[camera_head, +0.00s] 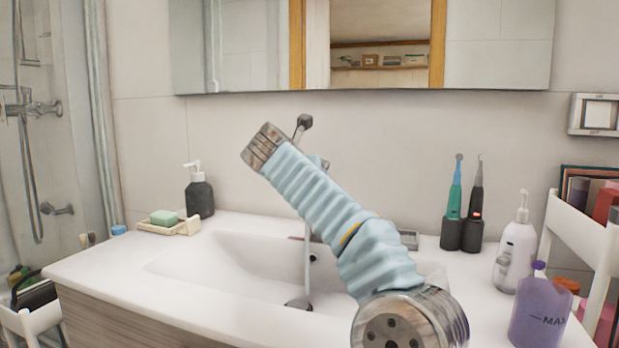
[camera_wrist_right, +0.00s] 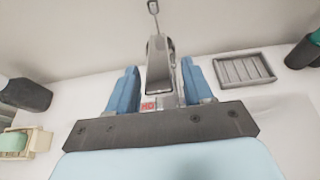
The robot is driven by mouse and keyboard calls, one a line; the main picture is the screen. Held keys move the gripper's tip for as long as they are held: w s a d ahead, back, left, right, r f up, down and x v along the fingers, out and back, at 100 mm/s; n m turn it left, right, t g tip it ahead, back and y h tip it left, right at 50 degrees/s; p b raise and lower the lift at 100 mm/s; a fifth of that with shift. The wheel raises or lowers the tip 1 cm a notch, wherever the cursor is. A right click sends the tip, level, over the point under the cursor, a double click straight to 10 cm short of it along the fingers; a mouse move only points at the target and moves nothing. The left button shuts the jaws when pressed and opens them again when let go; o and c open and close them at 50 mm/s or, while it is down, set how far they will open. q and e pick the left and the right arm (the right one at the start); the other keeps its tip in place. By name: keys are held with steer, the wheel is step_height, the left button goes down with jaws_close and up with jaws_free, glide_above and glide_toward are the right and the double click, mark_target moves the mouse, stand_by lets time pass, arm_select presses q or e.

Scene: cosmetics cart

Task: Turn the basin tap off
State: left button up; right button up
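The basin tap shows in the head view as a dark lever end (camera_head: 304,121) above my right arm, which hides most of its body. A thin stream of water (camera_head: 307,262) runs down into the white basin (camera_head: 215,262). In the right wrist view the metal tap (camera_wrist_right: 158,62) stands between the two blue fingers of my right gripper (camera_wrist_right: 159,68), with its lever pointing up and away. The fingers are open, one on each side, with gaps to the tap. Whether either touches it lower down I cannot tell. My left gripper is not in view.
A soap dish (camera_head: 185,227) and a dark pump bottle (camera_head: 199,193) stand left of the basin. Two electric toothbrushes (camera_head: 463,215), a white bottle (camera_head: 516,245) and a purple cup (camera_head: 541,311) stand to the right. A grey tray (camera_wrist_right: 244,70) lies right of the tap. The mirror hangs behind.

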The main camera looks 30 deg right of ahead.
jaws_close()
step_height(320, 180, down, 2)
steer(key=t+h+b, duration=0.1)
steer(key=b, duration=0.2)
steer(key=shift+s+a, duration=0.1)
steer(key=shift+b, duration=0.4)
steer(key=shift+h, duration=0.4)
steer(key=shift+o, duration=0.6)
jaws_free()
steer(key=shift+r, duration=0.1)
